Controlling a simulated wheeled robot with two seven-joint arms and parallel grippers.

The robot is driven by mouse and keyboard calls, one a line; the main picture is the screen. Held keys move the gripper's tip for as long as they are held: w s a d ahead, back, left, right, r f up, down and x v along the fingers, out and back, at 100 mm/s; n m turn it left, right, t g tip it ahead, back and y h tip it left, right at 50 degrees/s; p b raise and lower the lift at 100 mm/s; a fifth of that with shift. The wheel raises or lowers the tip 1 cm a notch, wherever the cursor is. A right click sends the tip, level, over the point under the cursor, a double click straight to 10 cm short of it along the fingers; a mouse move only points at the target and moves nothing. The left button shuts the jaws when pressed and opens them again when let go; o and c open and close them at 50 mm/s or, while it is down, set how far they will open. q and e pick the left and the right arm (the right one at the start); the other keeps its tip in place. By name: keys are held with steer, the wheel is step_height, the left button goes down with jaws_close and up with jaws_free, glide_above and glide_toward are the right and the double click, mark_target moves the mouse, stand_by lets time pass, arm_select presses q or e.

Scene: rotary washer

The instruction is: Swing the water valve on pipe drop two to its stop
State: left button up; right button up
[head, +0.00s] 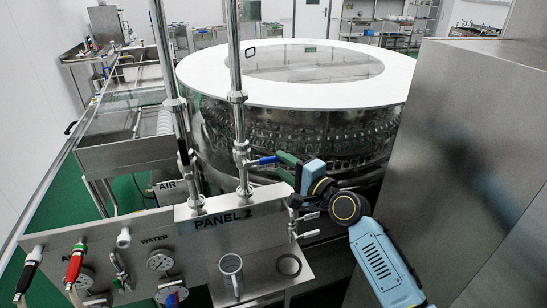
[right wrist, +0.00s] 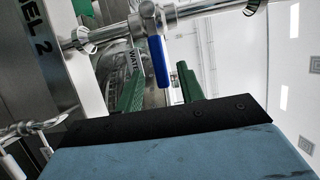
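The water valve (head: 242,155) sits low on the right-hand vertical pipe (head: 235,60), above the panel marked PANEL 2 (head: 222,221). Its blue lever (head: 265,160) sticks out sideways to the right, across the pipe. In the right wrist view the valve body (right wrist: 150,18) is at the top and the blue lever (right wrist: 159,62) points toward my gripper. My right gripper (head: 281,163) has green fingers and is open. In the right wrist view the lever's end appears between the two fingers (right wrist: 160,85), with gaps on both sides. Contact is not visible. My left gripper is not in view.
A left pipe (head: 165,50) with its own valve stands beside an AIR label (head: 169,187). The panel carries gauges, hose handles and a cup holder (head: 231,266). A large round washer (head: 300,100) stands behind. A tall steel cabinet (head: 465,150) closes off the right side.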

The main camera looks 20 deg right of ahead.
mark_target(275, 160)
steer(key=shift+x, duration=2.2)
jaws_close()
